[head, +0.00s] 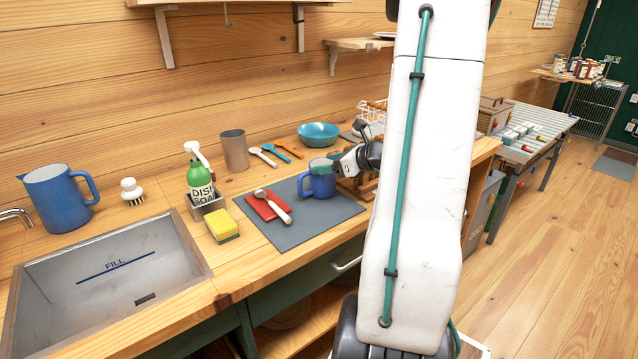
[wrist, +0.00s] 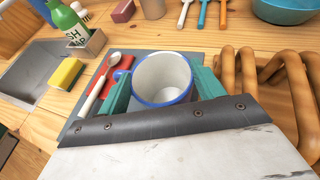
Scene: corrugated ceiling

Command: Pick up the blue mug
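The blue mug (head: 317,186) stands upright on the grey mat (head: 290,236), its handle toward the left. In the wrist view I look down into its pale, empty inside (wrist: 163,78). My gripper (head: 322,167) reaches in from the right at rim height. In the wrist view my gripper's teal fingers (wrist: 162,90) lie on either side of the mug, one left near the handle and one right. No clear gap shows between fingers and mug, but I cannot tell whether they press on it. The far side of the mug is partly hidden.
A spoon (head: 272,206) on a red cloth (head: 262,209) lies left of the mug. A yellow sponge (head: 221,225), soap bottle (head: 200,178), sink (head: 105,280) and blue pitcher (head: 58,197) are farther left. A teal bowl (head: 318,134) is behind. A wooden rack (wrist: 240,75) stands close on the right.

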